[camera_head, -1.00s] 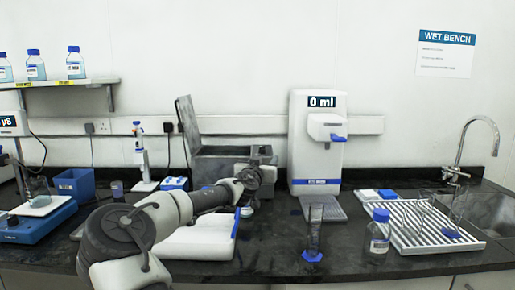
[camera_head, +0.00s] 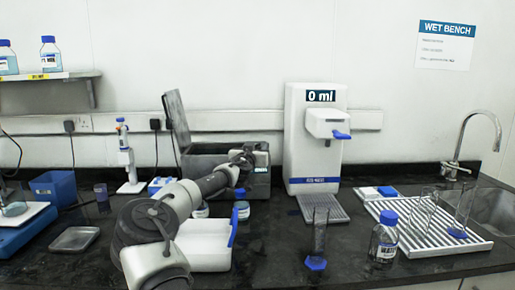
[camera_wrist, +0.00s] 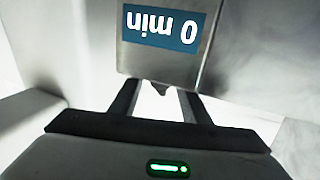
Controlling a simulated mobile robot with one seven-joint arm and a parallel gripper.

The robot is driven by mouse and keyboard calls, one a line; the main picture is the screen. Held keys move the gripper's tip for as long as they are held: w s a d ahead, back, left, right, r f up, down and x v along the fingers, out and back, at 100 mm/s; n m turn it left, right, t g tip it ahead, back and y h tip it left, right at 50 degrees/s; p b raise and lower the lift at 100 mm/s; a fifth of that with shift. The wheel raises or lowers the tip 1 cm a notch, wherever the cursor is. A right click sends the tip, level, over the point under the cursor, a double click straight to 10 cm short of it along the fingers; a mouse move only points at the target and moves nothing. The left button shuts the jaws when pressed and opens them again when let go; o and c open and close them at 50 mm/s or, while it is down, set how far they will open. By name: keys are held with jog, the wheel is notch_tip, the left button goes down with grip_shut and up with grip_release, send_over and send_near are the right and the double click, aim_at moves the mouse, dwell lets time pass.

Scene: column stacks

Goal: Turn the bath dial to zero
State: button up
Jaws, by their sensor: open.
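The bath (camera_head: 200,162) is a grey metal box at the back of the bench, with its lid (camera_head: 178,118) standing open at the left. A grey housing with a blue display (camera_wrist: 165,27) fills the upper wrist view. The display reads "0 min", upside down there. A small dark pointed part (camera_wrist: 158,88) shows under the housing; I cannot tell if it is the dial. My gripper (camera_wrist: 160,90) is open, its two dark fingers apart on either side of that part. In the head view my gripper (camera_head: 243,160) is at the bath's front right, hiding part of it.
The dispenser (camera_head: 300,150), reading "0 ml", stands close right of the bath. A white and blue holder (camera_head: 205,255) lies in front of the bath. A cylinder (camera_head: 320,235), a bottle (camera_head: 384,245) and a drying rack (camera_head: 460,246) stand at the right.

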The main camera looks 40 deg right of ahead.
jog(key=shift+w+d, duration=0.15)
jog(key=shift+d, duration=0.1)
jog(key=c, duration=1)
jog(key=shift+c, duration=0.2)
